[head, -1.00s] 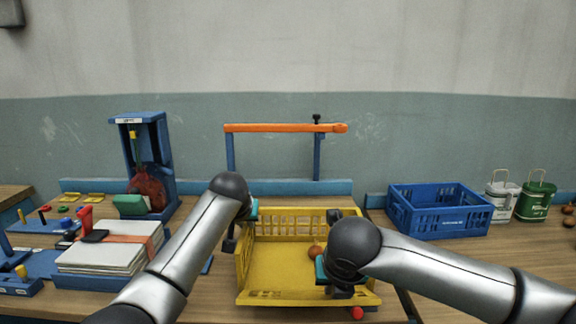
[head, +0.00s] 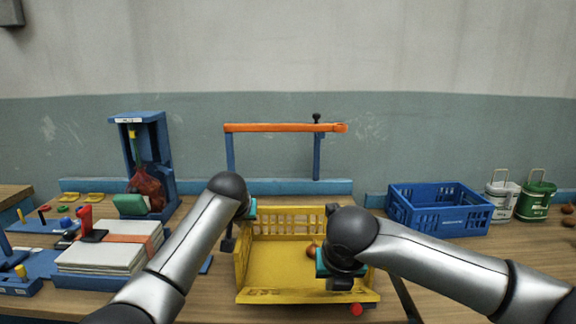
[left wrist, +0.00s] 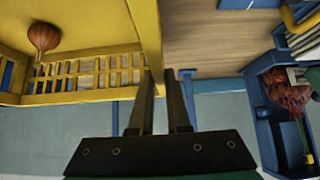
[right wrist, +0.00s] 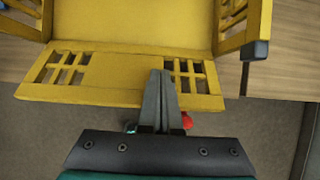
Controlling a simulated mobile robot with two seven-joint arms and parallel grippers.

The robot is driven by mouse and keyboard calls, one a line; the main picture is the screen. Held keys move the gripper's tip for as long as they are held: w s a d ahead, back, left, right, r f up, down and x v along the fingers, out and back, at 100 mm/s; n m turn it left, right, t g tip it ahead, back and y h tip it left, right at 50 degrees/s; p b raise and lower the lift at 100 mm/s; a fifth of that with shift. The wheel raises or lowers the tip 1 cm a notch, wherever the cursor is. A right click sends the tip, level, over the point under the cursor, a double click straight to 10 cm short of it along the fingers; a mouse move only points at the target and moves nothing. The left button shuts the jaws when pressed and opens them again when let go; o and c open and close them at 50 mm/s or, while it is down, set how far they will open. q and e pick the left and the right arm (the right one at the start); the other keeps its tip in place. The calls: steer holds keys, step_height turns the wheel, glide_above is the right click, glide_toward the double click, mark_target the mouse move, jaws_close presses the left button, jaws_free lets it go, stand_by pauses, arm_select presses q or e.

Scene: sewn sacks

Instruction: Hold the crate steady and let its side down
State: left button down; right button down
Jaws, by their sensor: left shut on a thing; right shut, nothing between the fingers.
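The yellow crate (head: 275,265) stands on the table, its open top up. Its slotted near side (right wrist: 110,80) is folded down and lies outward from the floor, as the right wrist view shows. An onion (head: 313,251) lies inside; it also shows in the left wrist view (left wrist: 43,38). My left gripper (left wrist: 160,78) is shut on the crate's left wall (left wrist: 146,30). My right gripper (right wrist: 161,75) is shut and empty, over the lowered side; whether it touches is unclear. In the head view my right arm hides part of the crate's right wall.
A blue crate (head: 440,212) stands at right, beside white and green tins (head: 535,200). At left are a stack of pale sheets (head: 105,250) and a blue stand (head: 150,165). An orange bar (head: 280,128) spans behind the crate. A red knob (head: 356,310) is at the front.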

steer(key=shift+w+a+r, duration=0.1)
steer(key=shift+w+r, duration=0.15)
steer(key=shift+r, duration=0.6)
arm_select(q)
steer(key=shift+d, duration=0.2)
arm_select(e)
step_height(320, 180, up, 7)
steer(key=shift+r, duration=0.1)
arm_select(q)
steer(key=c, duration=0.8)
jaws_free()
steer(key=p+v, duration=0.2)
steer(key=p, duration=0.2)
steer(key=shift+r, duration=0.15)
steer(key=p+v, duration=0.5)
steer(key=p, duration=0.3)
arm_select(e)
step_height(320, 180, up, 12)
